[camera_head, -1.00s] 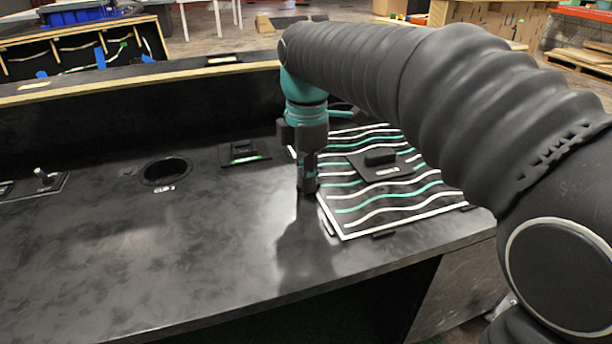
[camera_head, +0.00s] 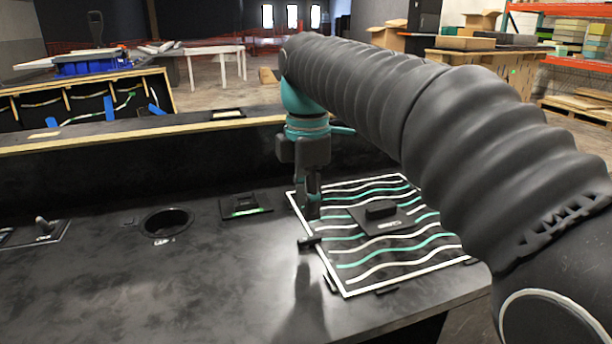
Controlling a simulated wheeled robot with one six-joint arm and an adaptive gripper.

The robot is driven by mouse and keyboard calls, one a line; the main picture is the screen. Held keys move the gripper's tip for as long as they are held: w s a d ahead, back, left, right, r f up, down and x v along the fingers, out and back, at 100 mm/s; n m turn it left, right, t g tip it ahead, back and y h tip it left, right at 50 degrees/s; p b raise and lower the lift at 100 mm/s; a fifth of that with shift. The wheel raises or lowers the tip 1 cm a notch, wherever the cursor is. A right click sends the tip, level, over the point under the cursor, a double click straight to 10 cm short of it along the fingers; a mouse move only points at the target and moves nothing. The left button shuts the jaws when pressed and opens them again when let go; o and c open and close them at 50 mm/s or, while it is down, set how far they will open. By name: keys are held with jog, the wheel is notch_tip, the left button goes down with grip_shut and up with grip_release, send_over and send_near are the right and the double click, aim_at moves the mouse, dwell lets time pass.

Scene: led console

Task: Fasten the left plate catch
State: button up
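The dark plate (camera_head: 385,269) lies on the black console top. It has a white border, wavy white and green stripes and a raised black handle (camera_head: 381,210). A small black bar, seemingly the left plate catch (camera_head: 309,241), sits at the plate's left edge. It lies crosswise over the white border, with its left end out on the console. My gripper (camera_head: 312,214) points down just above and behind this catch, apparently clear of it. Its fingers look close together from this side, but the gap between them cannot be made out. Nothing shows in it.
Small black pieces sit along the plate's left edge (camera_head: 330,283) and front edge (camera_head: 387,290). Left of the plate are a module with a green light (camera_head: 244,206), a round hole (camera_head: 167,222) and a toggle switch (camera_head: 41,226). The console's front left surface is clear.

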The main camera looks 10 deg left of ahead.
jog(key=shift+r, duration=2.55)
jog(key=s+d+f+m+t, duration=0.1)
jog(key=d+f+m, duration=0.1)
jog(key=d, duration=0.4)
jog(key=s+d+f+m+t, duration=0.1)
jog(key=s+d+m, duration=0.1)
jog(key=d+m, duration=0.3)
jog(key=s+d+f+m+t, duration=0.1)
jog(key=d+f+m, duration=0.1)
jog(key=d+m, duration=0.2)
jog(key=shift+s+d+f+b, duration=0.15)
jog(key=shift+s+d+b, duration=0.05)
jog(key=shift+d, duration=0.55)
jog(key=shift+s+d+f+b, duration=0.15)
jog(key=shift+s+d, duration=0.05)
jog(key=shift+d, duration=0.55)
jog(key=s+d+f+m+t, duration=0.2)
jog(key=s+d+f+m, duration=0.7)
jog(key=s+f+m, duration=0.2)
notch_tip(320, 180, down, 3)
jog(key=shift+r+m+t+p, duration=0.15)
jog(key=shift+m+t+p, duration=0.2)
jog(key=shift+m, duration=0.85)
jog(key=shift+s+d, duration=0.1)
